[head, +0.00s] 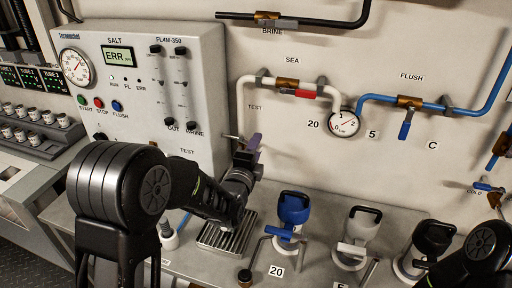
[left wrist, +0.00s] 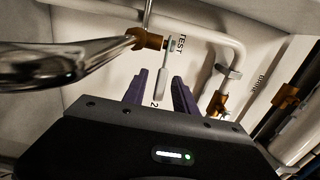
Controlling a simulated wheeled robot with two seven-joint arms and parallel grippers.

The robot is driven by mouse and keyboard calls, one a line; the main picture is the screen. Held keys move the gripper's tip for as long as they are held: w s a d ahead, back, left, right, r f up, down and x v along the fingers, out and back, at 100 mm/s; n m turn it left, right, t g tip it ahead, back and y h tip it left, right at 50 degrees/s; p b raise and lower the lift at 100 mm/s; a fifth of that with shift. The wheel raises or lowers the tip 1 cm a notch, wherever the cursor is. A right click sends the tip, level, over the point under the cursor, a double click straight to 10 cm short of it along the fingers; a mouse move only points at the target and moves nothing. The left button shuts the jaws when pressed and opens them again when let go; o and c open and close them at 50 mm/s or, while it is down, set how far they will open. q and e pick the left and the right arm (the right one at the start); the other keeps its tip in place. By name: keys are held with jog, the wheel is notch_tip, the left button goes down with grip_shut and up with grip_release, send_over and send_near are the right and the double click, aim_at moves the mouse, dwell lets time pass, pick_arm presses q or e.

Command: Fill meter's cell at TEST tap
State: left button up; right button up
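The TEST tap shows in the left wrist view as a brass valve (left wrist: 150,39) with a pale lever (left wrist: 163,84) hanging below it, beside the word TEST. My left gripper (left wrist: 160,90) has its two purple fingers apart, one on each side of the lever in this view; I cannot tell whether they touch it. In the head view my left gripper (head: 248,150) is at the wall under the TEST label, above the drip grille (head: 228,236), and mostly hides the tap. I cannot identify the meter or its cell. My right gripper is out of view; only part of that arm shows at bottom right.
The salt panel (head: 140,90) reads ERR. A gauge (head: 343,122) and pipes are on the wall. In the wrist view a shiny metal tube (left wrist: 65,66) is close at left.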

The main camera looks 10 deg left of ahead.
pick_arm(q)
jog(key=shift+s, duration=0.15)
jog(key=shift+s, duration=0.3)
jog(key=s+b, duration=0.1)
jog(key=s, duration=0.6)
jog(key=shift+a+b, duration=0.15)
jog(key=shift+b, duration=0.2)
dwell(0.8)
